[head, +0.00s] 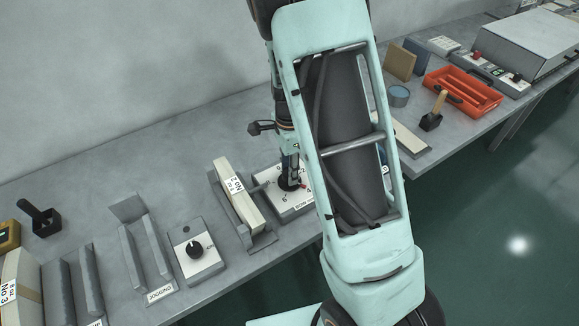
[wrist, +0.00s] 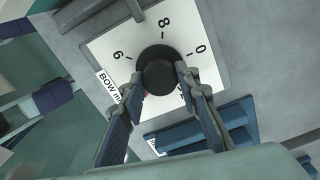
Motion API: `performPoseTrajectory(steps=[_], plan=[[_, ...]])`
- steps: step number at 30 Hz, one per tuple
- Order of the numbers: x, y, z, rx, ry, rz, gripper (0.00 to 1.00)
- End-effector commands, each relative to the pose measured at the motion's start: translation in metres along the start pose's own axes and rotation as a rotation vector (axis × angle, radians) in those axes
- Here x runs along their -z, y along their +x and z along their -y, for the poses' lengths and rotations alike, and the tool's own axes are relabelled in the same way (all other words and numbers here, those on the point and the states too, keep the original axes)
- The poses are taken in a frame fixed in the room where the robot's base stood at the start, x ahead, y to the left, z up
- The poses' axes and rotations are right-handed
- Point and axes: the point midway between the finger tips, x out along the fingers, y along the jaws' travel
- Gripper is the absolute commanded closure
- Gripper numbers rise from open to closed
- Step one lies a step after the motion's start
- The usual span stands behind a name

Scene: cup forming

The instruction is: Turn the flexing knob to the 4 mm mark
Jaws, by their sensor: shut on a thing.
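A dark round knob (wrist: 158,74) sits in the middle of a white dial plate (wrist: 108,45) in the wrist view. The plate carries the marks 6, 8 and 0 and a partly covered label starting "BOW". My gripper (wrist: 161,82) has a finger on each side of the knob and is shut on it. The lower marks, including any 4, are hidden or unreadable behind the fingers. A bit of red shows by the left finger; where it points is unclear. In the head view the dial box (head: 292,202) stands under my gripper (head: 289,178), partly hidden by my arm.
A cream No 2 block in a grey holder (head: 237,200) stands just left of the dial box. Further left are a second black knob on a box (head: 194,249) and a grey cradle (head: 146,250). An orange tray (head: 462,92) and a mallet (head: 434,110) lie to the right.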

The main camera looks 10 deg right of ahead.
Motion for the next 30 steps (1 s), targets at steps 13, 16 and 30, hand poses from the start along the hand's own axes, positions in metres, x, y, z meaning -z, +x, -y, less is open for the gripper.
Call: performPoseTrajectory(steps=[13, 16, 30], plan=[[-0.0002, -0.0008, 0.0012, 0.003, 0.073, 0.0, 0.95], [-0.0002, -0.0007, 0.0012, 0.003, 0.073, 0.0, 0.95], [-0.0002, -0.0003, 0.0006, 0.001, 0.072, 0.0, 0.53]])
